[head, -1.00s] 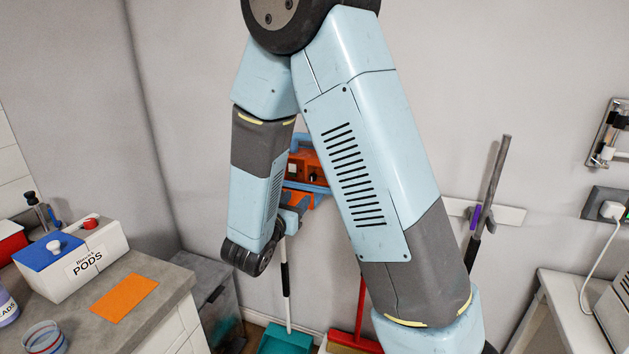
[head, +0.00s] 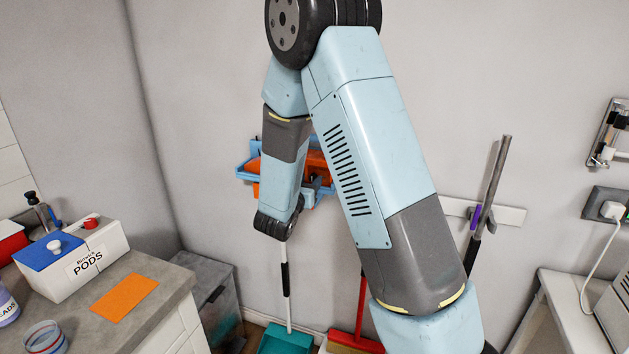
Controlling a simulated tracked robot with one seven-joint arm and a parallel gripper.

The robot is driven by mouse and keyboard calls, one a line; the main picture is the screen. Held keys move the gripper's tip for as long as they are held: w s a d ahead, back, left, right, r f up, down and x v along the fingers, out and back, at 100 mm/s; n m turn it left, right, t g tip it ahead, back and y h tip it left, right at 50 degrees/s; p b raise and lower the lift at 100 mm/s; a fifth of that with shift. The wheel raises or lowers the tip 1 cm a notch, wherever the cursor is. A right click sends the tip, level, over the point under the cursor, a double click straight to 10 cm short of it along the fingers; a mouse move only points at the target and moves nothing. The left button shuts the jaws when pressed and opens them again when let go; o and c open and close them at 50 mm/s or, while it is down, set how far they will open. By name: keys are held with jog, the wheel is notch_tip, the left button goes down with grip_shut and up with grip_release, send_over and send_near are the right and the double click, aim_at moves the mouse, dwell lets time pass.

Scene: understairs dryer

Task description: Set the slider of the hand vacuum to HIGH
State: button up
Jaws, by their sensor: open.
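An orange and blue device (head: 254,165), which looks like the hand vacuum on a wall holder, is on the back wall in the head view. My arm covers much of it, and its orange body shows on both sides of the forearm. Its slider and any HIGH marking cannot be made out. My arm reaches down in front of the device, with its dark wrist joint just below it. My gripper is hidden behind my own arm, so I cannot see its fingers or whether it touches the device.
A counter with a PODS box (head: 90,262) and an orange card (head: 125,298) is at left. A grey bin (head: 208,290) stands beside it. A teal dustpan (head: 286,340) and red broom (head: 361,310) are below the device. A wall rail (head: 512,215) and white table (head: 560,300) are at right.

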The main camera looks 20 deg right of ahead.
jog(key=shift+w+d, duration=0.35)
jog(key=shift+w, duration=0.2)
jog(key=shift+c, duration=0.3)
grip_shut()
